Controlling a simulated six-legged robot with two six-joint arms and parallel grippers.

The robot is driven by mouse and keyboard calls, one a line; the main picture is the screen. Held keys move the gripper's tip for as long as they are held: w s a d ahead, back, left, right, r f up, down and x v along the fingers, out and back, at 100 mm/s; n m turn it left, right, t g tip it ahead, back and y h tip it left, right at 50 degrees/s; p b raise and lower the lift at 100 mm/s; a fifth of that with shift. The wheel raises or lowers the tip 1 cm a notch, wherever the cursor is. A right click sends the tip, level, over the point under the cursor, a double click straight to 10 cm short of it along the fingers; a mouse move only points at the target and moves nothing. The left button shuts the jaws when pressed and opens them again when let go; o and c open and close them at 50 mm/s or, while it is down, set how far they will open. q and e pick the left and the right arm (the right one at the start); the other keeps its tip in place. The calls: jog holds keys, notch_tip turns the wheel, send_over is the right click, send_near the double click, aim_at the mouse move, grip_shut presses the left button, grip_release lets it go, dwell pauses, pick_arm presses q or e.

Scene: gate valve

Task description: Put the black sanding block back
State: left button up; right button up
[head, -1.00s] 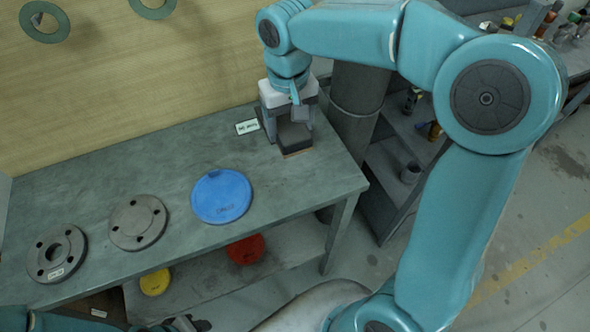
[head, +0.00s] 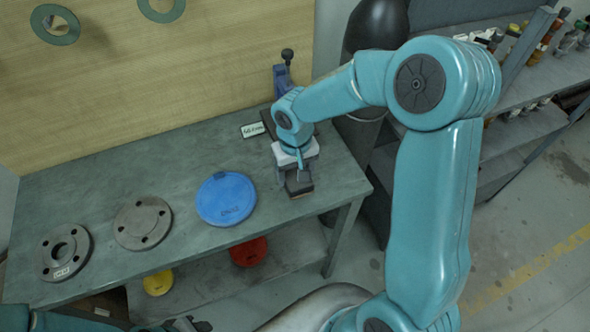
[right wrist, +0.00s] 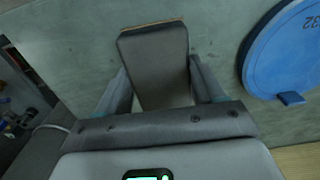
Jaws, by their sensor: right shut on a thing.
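The black sanding block (head: 299,188) is a dark grey block with a thin tan edge. It sits between the fingers of my right gripper (head: 297,176), near the front right edge of the workbench. In the right wrist view the block (right wrist: 153,65) lies between the two fingers (right wrist: 160,88), its long side pointing away from the wrist. My right gripper is shut on it. I cannot tell whether the block touches the bench top. Of my left arm only parts show at the bottom left of the head view; its jaws cannot be made out.
The grey workbench (head: 120,190) holds a blue disc (head: 226,198) and two grey flanges (head: 142,222) (head: 66,252). A white label (head: 253,130) and a blue tool with a black knob (head: 282,76) are at the back. Red (head: 249,251) and yellow (head: 158,283) discs lie below.

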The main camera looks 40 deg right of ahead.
aim_at(295, 173)
jog(key=shift+f, duration=0.1)
jog(key=o, duration=1)
notch_tip(295, 173, up, 12)
jog(key=shift+s, duration=0.15)
dwell(0.3)
